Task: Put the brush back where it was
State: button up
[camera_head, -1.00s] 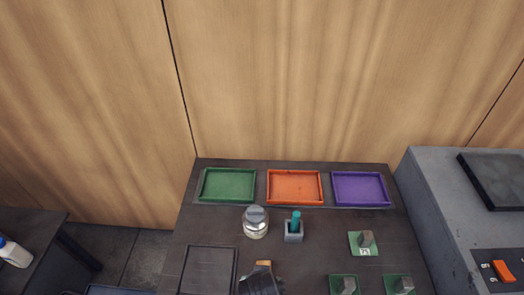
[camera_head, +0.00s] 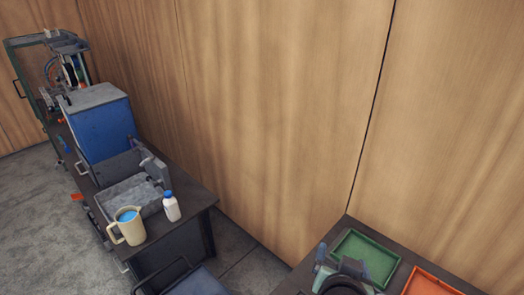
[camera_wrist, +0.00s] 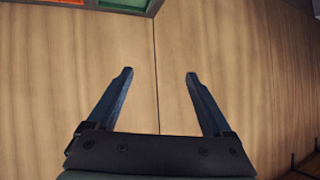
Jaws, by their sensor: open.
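No brush can be made out in either view now. My gripper (camera_wrist: 159,73) is open in the wrist view, with nothing between its two dark fingers and only wooden wall panelling behind them. In the head view, part of my arm shows at the bottom edge, over the near side of the workbench by the green tray (camera_head: 366,256). Most of that bench is out of the picture or hidden by my arm.
An orange tray (camera_head: 429,283) lies right of the green one. On the left, another bench (camera_head: 196,198) holds a beige jug (camera_head: 128,226) with blue contents, a white bottle (camera_head: 171,207), a grey machine (camera_head: 130,195) and a blue box (camera_head: 100,125). Grey floor (camera_head: 45,228) is open at far left.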

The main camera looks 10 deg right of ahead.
jog(key=w+a+r+n+t, duration=0.1)
jog(key=w+a+r+t, duration=0.15)
jog(key=r, duration=0.65)
jog(key=w+a+r+n+t, duration=0.1)
jog(key=w+a+r+t, duration=0.15)
jog(key=r, duration=0.65)
jog(key=s+a+r+n+t+y, duration=0.1)
jog(key=s+a+r+t, duration=0.3)
jog(key=r, duration=0.6)
jog(key=s+a+r+n+t+y, duration=0.2)
jog(key=s+a+r+t, duration=0.2)
jog(key=r, duration=0.6)
jog(key=s+a+r+n+t+y, duration=0.1)
jog(key=s+a+r+t, duration=0.3)
jog(key=r, duration=0.6)
jog(key=shift+s+a+n+y, duration=0.4)
jog(key=shift+a+n, duration=0.1)
jog(key=shift+a, duration=0.2)
